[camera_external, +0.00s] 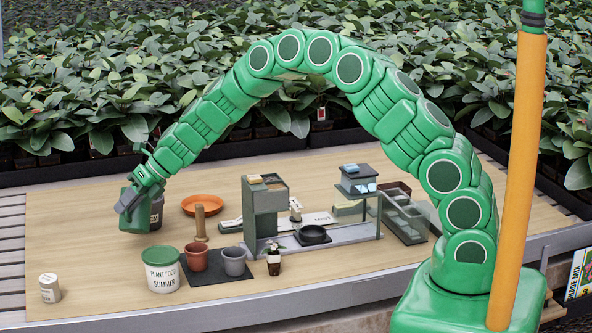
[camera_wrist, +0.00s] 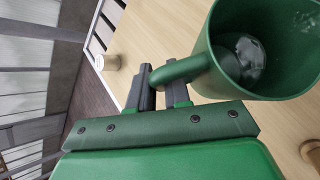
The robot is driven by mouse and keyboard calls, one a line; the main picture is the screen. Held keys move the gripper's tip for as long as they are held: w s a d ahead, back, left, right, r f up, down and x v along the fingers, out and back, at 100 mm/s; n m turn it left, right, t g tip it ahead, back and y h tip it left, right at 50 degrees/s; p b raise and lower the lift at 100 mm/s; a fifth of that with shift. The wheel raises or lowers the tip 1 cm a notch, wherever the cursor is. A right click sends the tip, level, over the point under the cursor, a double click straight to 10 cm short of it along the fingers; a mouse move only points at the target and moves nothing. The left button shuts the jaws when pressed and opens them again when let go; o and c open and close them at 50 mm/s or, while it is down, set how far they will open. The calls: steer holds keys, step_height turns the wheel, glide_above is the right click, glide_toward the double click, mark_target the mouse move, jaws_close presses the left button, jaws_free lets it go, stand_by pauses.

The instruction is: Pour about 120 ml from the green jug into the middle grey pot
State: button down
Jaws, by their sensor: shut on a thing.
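The green jug (camera_external: 133,205) is at the left of the table, held by my gripper (camera_external: 128,203). In the wrist view the fingers (camera_wrist: 165,92) are shut on the handle of the jug (camera_wrist: 215,60), and its open mouth shows clear, shiny contents, seemingly liquid. The jug looks about upright; whether its base touches the table I cannot tell. The grey pot (camera_external: 233,262) stands on a dark mat (camera_external: 215,284), right of a terracotta pot (camera_external: 196,258). The jug is behind and left of these pots, well apart.
A white tub with a green lid (camera_external: 163,270) stands left of the mat. A wooden post (camera_external: 200,222) and an orange saucer (camera_external: 202,205) lie behind the pots. A small white jar (camera_external: 49,288) is at front left; a grey stand (camera_external: 265,208) is right.

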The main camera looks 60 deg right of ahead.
mark_target(126, 215)
steer(key=shift+a, duration=0.1)
steer(key=shift+s+a+f+n+h, duration=0.2)
steer(key=shift+a+f+h, duration=0.1)
steer(key=shift+a+f, duration=0.2)
steer(key=shift+s+a+f+n+h, duration=0.1)
steer(key=shift+s+a+f+h, duration=0.1)
steer(key=shift+a+f+h, duration=0.25)
steer(key=shift+s+a+f+n+t+h, duration=0.15)
steer(key=shift+a+f+n+t+h, duration=0.2)
steer(key=shift+f, duration=0.3)
steer(key=shift+s+a+f+n+t+h, duration=0.1)
steer(key=shift+s+a+f+h, duration=0.1)
steer(key=shift+a+f+h, duration=0.35)
steer(key=shift+s+a+f+n+t+h, duration=0.15)
steer(key=shift+a+f+n+t+h, duration=0.15)
steer(key=shift+f, duration=0.4)
steer(key=shift+s+a+r+n+t+h, duration=0.15)
steer(key=shift+a+r+n+t+h, duration=0.2)
steer(key=shift+r+h, duration=0.35)
steer(key=shift+a+f, duration=0.1)
